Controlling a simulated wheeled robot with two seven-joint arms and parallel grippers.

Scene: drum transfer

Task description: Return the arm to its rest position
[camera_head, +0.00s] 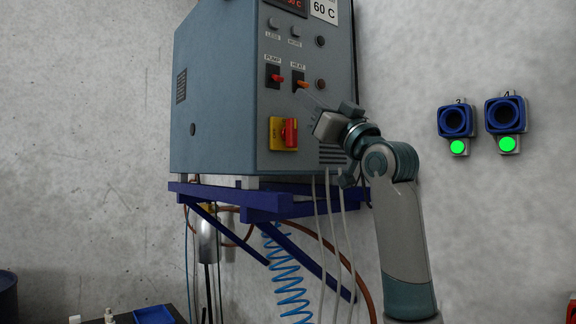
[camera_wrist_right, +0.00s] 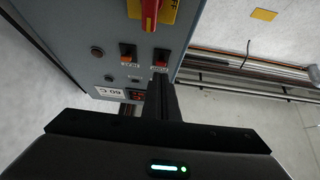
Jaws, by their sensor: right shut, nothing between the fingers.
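My right arm reaches in from the lower right in the head view. The grey-blue control box (camera_head: 220,100) fills the upper middle of the head view. My left gripper is not in view.
The box stands on a blue wall bracket (camera_head: 275,202). Pale cables, a brown hose and a blue coiled hose (camera_head: 288,275) hang below. A red-yellow rotary switch (camera_head: 284,133) sits low on the panel. Two blue sockets with green lights (camera_head: 506,114) are on the right wall.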

